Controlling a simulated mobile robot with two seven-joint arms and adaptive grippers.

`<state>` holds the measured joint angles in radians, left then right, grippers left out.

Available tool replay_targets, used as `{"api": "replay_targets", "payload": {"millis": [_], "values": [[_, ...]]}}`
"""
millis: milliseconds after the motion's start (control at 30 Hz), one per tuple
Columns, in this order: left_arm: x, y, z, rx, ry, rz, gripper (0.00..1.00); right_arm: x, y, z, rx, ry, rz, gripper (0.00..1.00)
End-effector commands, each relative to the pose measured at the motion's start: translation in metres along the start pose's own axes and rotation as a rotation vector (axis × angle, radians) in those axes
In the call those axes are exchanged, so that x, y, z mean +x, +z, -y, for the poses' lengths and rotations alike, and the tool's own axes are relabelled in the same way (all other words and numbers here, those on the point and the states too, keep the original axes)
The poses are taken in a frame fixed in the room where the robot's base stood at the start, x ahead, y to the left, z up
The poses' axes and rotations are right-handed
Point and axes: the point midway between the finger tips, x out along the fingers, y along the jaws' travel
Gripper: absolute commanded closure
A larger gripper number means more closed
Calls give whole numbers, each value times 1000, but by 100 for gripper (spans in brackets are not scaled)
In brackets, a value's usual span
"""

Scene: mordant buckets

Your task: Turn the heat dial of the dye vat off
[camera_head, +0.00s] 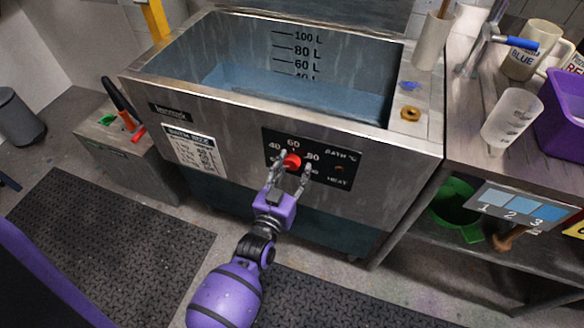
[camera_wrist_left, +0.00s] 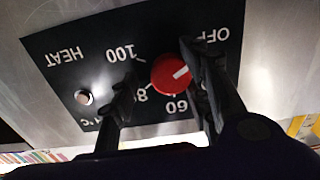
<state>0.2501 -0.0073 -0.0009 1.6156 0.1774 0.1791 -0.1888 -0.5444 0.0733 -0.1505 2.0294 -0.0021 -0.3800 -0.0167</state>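The dye vat (camera_head: 225,120) is a steel tank with blue liquid inside. Its black control panel (camera_head: 325,178) carries the red heat dial (camera_head: 291,161), also in the left wrist view (camera_wrist_left: 168,75). There the panel appears upside down, and the dial's white mark points right and slightly up, toward a finger that hides part of the scale near OFF. My left gripper (camera_head: 288,175) is open, its fingers on either side of the dial. In the wrist view (camera_wrist_left: 160,85) the right finger overlaps the dial's edge; contact is unclear. The left finger stands apart. My right gripper is not in view.
A steel bench (camera_head: 470,110) at right holds a cup (camera_head: 510,118), a mug (camera_head: 531,50) and a purple bin (camera_head: 565,105). A green bucket (camera_head: 455,215) sits below. A low grey box (camera_head: 125,150) stands left of the vat. Dark mats (camera_head: 110,240) cover the floor.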

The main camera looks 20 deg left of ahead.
Motion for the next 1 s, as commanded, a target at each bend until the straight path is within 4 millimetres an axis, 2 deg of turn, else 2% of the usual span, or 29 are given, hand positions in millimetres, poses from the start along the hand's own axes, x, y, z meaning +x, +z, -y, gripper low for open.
{"api": "replay_targets", "payload": {"millis": [33,367,467,567,800,1000], "values": [[-2,4,0,0,0,9,58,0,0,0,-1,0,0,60],[-1,2,2,2,-2,4,58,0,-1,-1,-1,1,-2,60],[-7,2,3,2,-3,3,58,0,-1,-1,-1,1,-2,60],[-21,2,3,2,-3,5,58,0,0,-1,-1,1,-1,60],[-72,2,2,3,-2,7,58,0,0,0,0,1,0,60],[-106,2,2,2,-1,6,58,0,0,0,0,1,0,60]]}}
